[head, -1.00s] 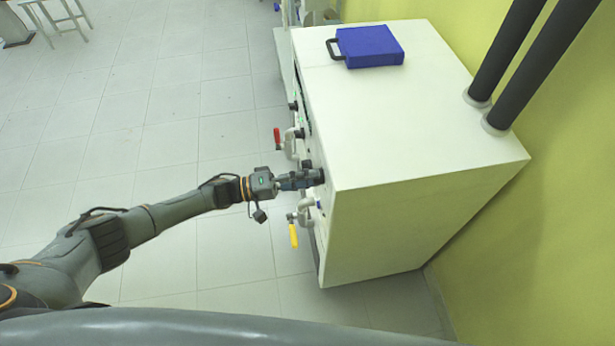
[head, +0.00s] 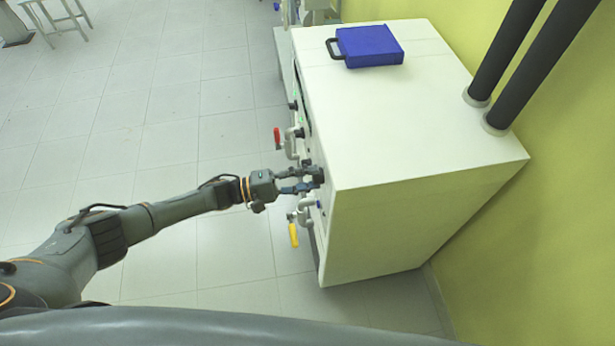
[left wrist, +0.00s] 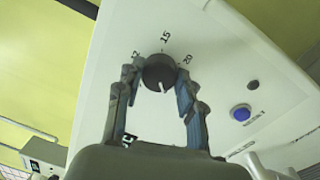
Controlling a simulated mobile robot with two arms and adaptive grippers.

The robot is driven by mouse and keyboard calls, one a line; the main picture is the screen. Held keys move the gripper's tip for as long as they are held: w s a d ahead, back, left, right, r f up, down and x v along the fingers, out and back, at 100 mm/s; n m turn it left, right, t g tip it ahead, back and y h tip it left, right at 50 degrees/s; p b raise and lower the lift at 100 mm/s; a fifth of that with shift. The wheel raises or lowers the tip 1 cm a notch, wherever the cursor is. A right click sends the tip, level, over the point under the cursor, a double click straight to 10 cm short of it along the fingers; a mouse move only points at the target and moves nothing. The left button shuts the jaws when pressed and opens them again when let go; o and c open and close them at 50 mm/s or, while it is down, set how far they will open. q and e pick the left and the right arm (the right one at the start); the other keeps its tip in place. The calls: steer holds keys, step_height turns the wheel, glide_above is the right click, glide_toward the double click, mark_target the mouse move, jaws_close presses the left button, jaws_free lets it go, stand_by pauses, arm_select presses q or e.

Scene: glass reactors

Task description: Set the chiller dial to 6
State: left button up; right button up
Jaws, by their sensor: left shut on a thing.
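The chiller is a large white cabinet (head: 420,110) against the yellow-green wall. Its dark round dial (left wrist: 158,71) is on the front panel, with printed numbers around it, among them what looks like 15 and 20. A short white mark on the dial's face points toward the lower part of the left wrist view. My left gripper (head: 316,178) reaches the front panel from the left. In the left wrist view its two fingers (left wrist: 160,80) are shut on opposite sides of the dial. Other numbers are hidden behind the fingers or too small to read.
A red-handled valve (head: 278,138) and a yellow-handled valve (head: 294,234) stick out on either side of my gripper. A blue button (left wrist: 240,113) sits beside the dial. A blue case (head: 368,46) lies on top. The tiled floor in front is clear.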

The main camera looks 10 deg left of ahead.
arm_select(q)
steer(key=shift+f, duration=0.1)
steer(key=o, duration=1.2)
steer(key=v, duration=1.2)
